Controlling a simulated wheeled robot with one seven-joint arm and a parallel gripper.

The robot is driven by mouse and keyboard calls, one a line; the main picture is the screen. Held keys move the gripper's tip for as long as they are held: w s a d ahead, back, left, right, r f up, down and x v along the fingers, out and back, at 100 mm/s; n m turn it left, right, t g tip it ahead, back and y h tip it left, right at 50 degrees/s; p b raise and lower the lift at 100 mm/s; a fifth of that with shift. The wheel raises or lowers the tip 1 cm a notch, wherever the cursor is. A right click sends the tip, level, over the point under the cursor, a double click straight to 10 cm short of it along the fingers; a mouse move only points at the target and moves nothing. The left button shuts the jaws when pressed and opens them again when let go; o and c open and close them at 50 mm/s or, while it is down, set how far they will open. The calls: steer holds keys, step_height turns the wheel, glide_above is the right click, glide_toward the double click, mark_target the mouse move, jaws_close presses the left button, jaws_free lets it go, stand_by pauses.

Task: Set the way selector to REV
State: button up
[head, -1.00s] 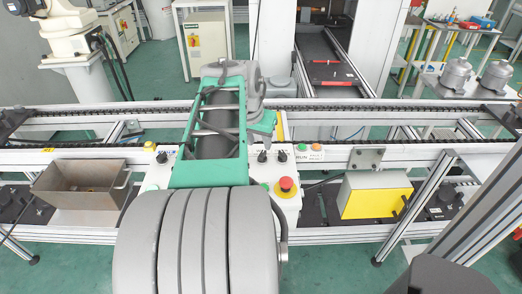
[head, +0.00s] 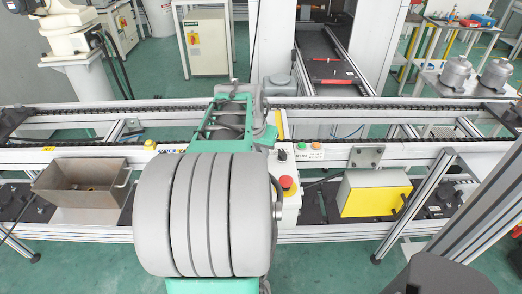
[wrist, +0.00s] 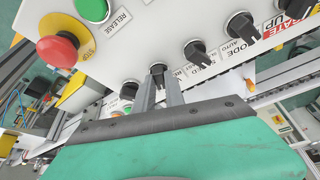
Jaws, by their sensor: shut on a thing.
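The white control panel (wrist: 130,45) carries a row of black selector knobs in the wrist view. My gripper (wrist: 159,82) is shut on one black selector knob (wrist: 157,68), with a finger on each side of it. The label of this knob is mostly hidden by the fingers, so I cannot read which way it points. Neighbouring knobs have labels that seem to read SPEED (wrist: 197,50) and MODE AUTO (wrist: 242,25). Another dark knob (wrist: 128,91) is on the other side. In the head view my arm covers most of the panel and the gripper.
A red emergency stop (wrist: 58,48) on a yellow base and a green RELEASE button (wrist: 92,9) are on the panel near the knobs. In the head view, a metal bin (head: 85,185) stands left and a yellow-fronted box (head: 375,195) right, below the conveyor rail (head: 400,145).

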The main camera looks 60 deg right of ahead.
jaws_close()
steer(key=shift+s+n+b, duration=0.1)
steer(key=shift+n+b, duration=0.2)
steer(key=shift+n, duration=0.2)
steer(key=n, duration=0.1)
steer(key=n+t+b, duration=0.1)
steer(key=shift+s+f+n, duration=0.1)
steer(key=shift+s+n, duration=0.05)
steer(key=shift+n, duration=0.15)
steer(key=n+t+y, duration=0.1)
steer(key=n, duration=0.1)
steer(key=n+t, duration=0.1)
steer(key=n, duration=0.2)
steer(key=shift+s+d+y, duration=0.1)
steer(key=shift+d+y, duration=0.05)
steer(key=shift+y, duration=0.25)
steer(key=shift+n, duration=0.4)
steer(key=o, duration=0.6)
jaws_free()
